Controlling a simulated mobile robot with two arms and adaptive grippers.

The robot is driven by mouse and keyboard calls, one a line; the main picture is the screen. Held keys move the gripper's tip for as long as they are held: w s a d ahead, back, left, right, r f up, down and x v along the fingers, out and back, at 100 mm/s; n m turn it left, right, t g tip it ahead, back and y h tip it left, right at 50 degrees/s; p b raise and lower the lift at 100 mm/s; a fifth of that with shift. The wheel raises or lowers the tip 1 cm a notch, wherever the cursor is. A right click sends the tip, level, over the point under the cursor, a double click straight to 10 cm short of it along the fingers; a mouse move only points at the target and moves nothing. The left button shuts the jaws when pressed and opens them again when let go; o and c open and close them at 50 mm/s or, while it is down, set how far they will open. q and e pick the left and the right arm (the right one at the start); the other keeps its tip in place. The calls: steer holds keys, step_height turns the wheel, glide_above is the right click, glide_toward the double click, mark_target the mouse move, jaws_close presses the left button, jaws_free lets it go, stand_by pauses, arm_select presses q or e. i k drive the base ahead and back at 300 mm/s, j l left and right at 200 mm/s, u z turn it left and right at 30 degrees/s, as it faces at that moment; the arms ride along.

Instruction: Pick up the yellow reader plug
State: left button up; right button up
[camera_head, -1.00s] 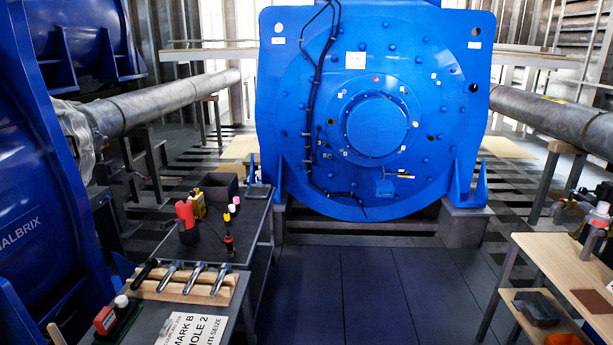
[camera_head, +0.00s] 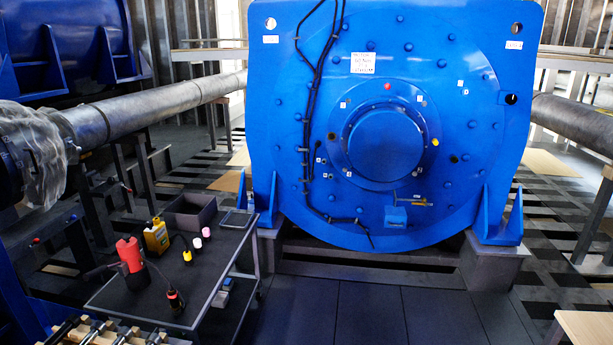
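A small yellow plug-like piece (camera_head: 187,256) stands on the dark top of a cart (camera_head: 130,300) at the lower left in the head view. A black cable runs close by it, from the side of a yellow handheld device (camera_head: 156,237); I cannot tell for certain that the two are joined. Two small pieces with white or pink tops (camera_head: 196,243) stand just behind the yellow piece. Neither of my grippers is in view.
A red tool (camera_head: 130,256) and a dark red-ringed piece (camera_head: 175,301) stand on the cart, with a dark open box (camera_head: 190,213) and a flat tablet (camera_head: 238,218) behind. A large blue motor (camera_head: 400,200) fills the centre. Dark floor (camera_head: 350,312) is clear right of the cart.

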mark_target(186, 255)
steer(key=i+l, duration=0.4)
steer(key=i, duration=0.2)
steer(key=i+l+u, duration=0.1)
steer(key=i+l, duration=0.3)
steer(key=i, duration=0.2)
steer(key=i+l, duration=0.45)
steer(key=i, duration=0.15)
steer(key=j+u, duration=0.05)
